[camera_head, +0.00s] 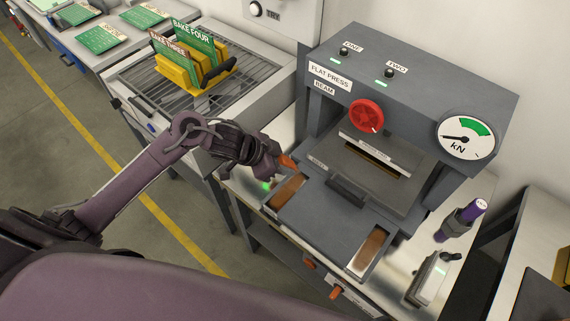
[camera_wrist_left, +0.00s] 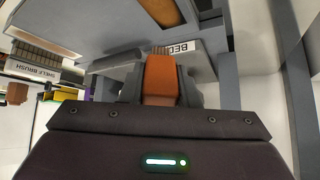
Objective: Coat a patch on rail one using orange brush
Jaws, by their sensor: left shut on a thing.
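My left gripper (camera_head: 281,167) is shut on the orange brush (camera_head: 288,160), at the left side of the flat press. In the left wrist view, the brush's orange body (camera_wrist_left: 160,80) sits between the jaws, with its bristles in front of the "BED" label. Two brown rails lie in the press bed: a left one (camera_head: 287,191), just below the gripper, and a right one (camera_head: 370,247). No number is readable on either rail. I cannot tell whether the bristles touch anything. My right gripper is not in view.
The grey flat press (camera_head: 420,85) has a red handwheel (camera_head: 366,116) and a kN gauge (camera_head: 467,138). A purple-topped tool (camera_head: 462,218) and a grey device (camera_head: 430,278) stand on the bench's right. A wire rack (camera_head: 140,80) with yellow holders is at the upper left.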

